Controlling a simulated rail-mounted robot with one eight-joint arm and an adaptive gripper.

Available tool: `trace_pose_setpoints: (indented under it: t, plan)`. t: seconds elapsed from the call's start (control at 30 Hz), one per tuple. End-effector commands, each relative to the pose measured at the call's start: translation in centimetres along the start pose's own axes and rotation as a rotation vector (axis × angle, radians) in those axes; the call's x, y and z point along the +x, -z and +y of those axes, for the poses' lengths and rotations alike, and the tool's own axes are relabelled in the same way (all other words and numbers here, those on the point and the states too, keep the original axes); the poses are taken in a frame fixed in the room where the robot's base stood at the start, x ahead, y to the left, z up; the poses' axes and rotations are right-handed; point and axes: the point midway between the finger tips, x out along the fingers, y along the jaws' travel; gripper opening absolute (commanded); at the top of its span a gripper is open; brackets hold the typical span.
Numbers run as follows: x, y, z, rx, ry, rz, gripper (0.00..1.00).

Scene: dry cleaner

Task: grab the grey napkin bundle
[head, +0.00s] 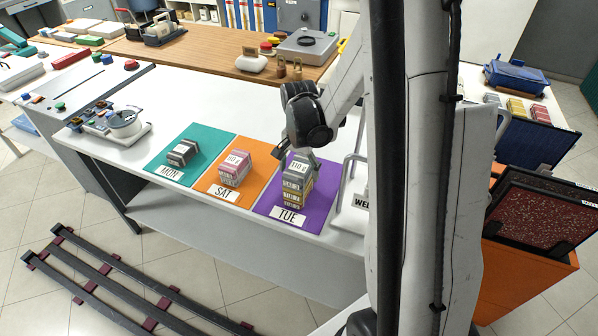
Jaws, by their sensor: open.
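A grey napkin bundle (297,176) with a white label is at the top of a stack on the purple TUE mat (328,192). Below it are yellowish bundles (292,198) with pale labels. Another dark grey bundle (182,153) lies on the teal MON mat (206,136). My gripper (299,157) is open, pointing down at the top of the TUE stack. Its fingers are small in view and partly hidden, so I cannot tell whether they touch the top bundle or are around it.
A pink bundle stack (235,168) stands on the orange SAT mat (254,152), left of the TUE mat. A scale-like device (118,124) is further left. A metal frame (349,180) stands right of the purple mat. The white counter behind the mats (215,95) is clear.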

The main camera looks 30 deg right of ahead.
Motion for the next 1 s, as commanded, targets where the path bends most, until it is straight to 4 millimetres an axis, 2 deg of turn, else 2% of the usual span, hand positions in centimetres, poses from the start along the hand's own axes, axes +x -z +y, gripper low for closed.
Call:
trace_pose_setpoints:
  t: [0.1,0.47,0.77,1.0]
  plan:
    - [0.0,0.0,0.0,0.0,0.0,0.0,0.69]
    - [0.0,0.0,0.0,0.0,0.0,0.0,0.21]
    - [-0.1,0.0,0.0,0.0,0.0,0.0,0.2]
    - [-1.6,0.0,0.0,0.0,0.0,0.0,0.2]
